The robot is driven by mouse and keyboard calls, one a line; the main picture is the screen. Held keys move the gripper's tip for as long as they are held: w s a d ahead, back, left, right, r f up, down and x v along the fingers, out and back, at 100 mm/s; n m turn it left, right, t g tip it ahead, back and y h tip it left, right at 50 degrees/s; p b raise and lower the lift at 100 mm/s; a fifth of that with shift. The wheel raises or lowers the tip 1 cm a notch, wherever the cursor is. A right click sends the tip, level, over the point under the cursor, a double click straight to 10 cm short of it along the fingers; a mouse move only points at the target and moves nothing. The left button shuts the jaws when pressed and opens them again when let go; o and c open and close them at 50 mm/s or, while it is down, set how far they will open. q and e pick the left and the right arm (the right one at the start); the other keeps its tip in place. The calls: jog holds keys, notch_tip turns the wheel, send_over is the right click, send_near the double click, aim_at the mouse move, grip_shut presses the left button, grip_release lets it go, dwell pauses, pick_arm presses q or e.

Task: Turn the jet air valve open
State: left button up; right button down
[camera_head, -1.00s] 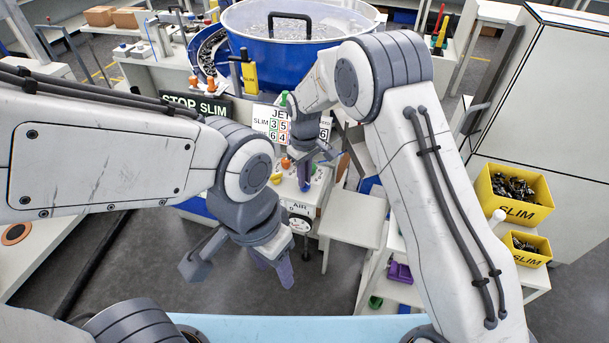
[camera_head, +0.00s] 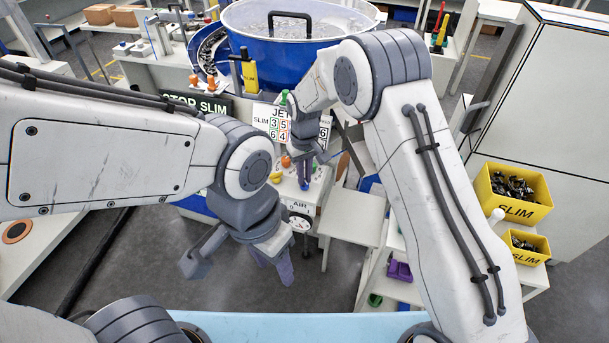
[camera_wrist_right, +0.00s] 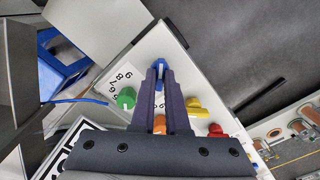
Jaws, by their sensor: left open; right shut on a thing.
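My right gripper (camera_head: 304,180) reaches down to the white panel below the number sign. In the right wrist view its fingers (camera_wrist_right: 161,78) are shut on a blue valve knob (camera_wrist_right: 160,65). The grip hides part of the knob, and I cannot read a label on it. A green knob (camera_wrist_right: 125,98), an orange knob (camera_wrist_right: 159,125), a yellow knob (camera_wrist_right: 198,108) and a red knob (camera_wrist_right: 216,130) sit around it on the panel. My left gripper (camera_head: 240,270) is open and empty above the floor, apart from the panel.
A sign marked JET and SLIM (camera_head: 272,122) stands behind my right gripper. A panel marked AIR (camera_head: 300,207) with a round gauge faces forward below. A large blue bowl (camera_head: 295,50) is behind. Yellow SLIM bins (camera_head: 512,208) stand at the right.

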jog(key=c, duration=0.9)
grip_release()
jog(key=shift+r, duration=0.15)
notch_tip(320, 180, up, 10)
jog(key=shift+r+b, duration=0.15)
jog(key=shift+b, duration=0.6)
